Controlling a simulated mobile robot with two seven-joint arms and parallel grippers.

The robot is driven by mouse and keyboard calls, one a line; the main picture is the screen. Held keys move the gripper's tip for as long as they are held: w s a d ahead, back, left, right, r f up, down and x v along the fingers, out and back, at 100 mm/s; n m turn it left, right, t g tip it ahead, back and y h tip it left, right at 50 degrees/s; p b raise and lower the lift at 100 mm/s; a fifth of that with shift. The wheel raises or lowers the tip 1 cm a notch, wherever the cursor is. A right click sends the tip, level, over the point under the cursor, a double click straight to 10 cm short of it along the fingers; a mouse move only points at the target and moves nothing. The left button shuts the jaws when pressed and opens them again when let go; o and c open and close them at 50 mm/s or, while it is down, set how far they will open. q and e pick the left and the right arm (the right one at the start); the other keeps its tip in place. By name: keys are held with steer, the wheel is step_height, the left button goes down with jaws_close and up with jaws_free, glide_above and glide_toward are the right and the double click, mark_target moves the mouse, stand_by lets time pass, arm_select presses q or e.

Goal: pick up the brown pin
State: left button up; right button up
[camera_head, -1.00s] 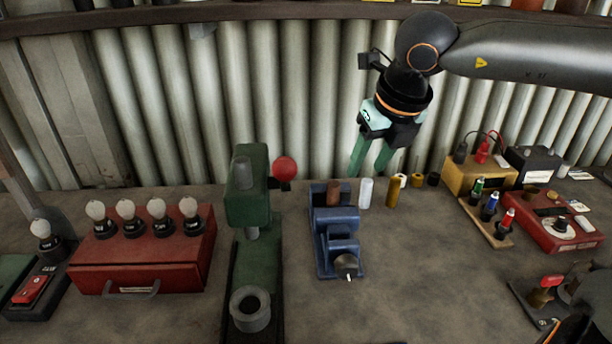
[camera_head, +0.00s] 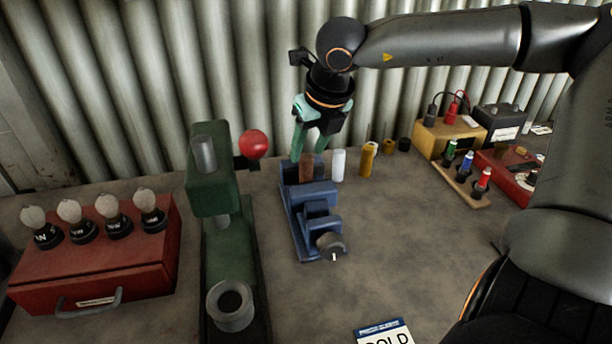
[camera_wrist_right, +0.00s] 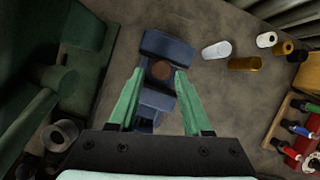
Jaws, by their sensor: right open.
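The brown pin (camera_head: 306,168) stands upright in the blue vise (camera_head: 312,197), near the vise's back end. In the right wrist view the round top of the brown pin (camera_wrist_right: 161,70) lies between the two green fingertips. My right gripper (camera_head: 309,152) is open and points down at the pin from above. Its fingers (camera_wrist_right: 159,74) are on either side of the pin in the wrist view, with a gap to each side. I cannot tell how far the tips are above or beside the pin. My left gripper is out of view.
A white pin (camera_head: 338,165) and a yellow pin (camera_head: 368,160) stand just right of the vise. A green press (camera_head: 212,185) with a red ball knob (camera_head: 253,145) stands close on the left. A red box (camera_head: 100,262) with bulbs is farther left.

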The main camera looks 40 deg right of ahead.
mark_target(306, 157)
steer(key=x, duration=0.4)
steer(key=shift+b, duration=0.35)
steer(key=shift+c, duration=0.4)
jaws_close()
stand_by(0.6)
